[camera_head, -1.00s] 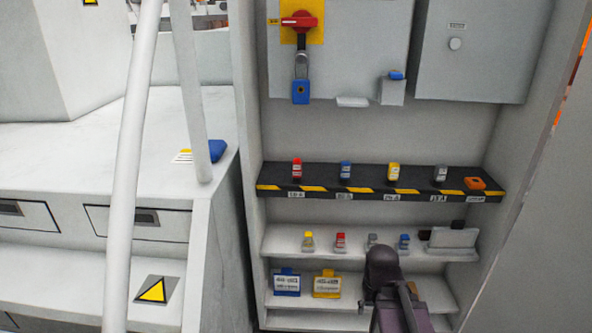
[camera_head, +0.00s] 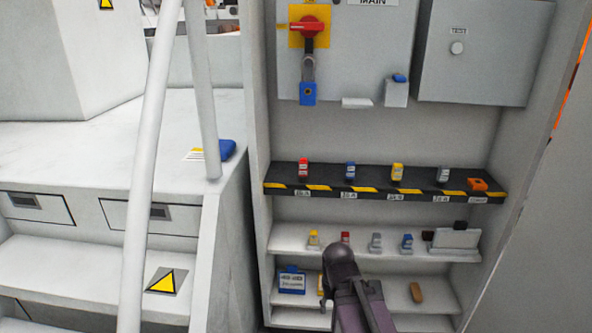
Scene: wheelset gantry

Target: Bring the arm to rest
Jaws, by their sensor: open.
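My dark arm (camera_head: 358,298) reaches up from the bottom edge, in front of the lower shelves of the cabinet. No gripper fingers can be made out. The arm hides part of the lower shelf and most of a yellow tag there. It appears empty-handed as far as it shows, but its far end is hidden.
A striped shelf (camera_head: 330,188) carries several small padlocks and an orange item (camera_head: 478,184). The middle shelf (camera_head: 290,240) holds more. A blue tag (camera_head: 291,281) and brown piece (camera_head: 416,292) are lower. A rail (camera_head: 152,170) stands left.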

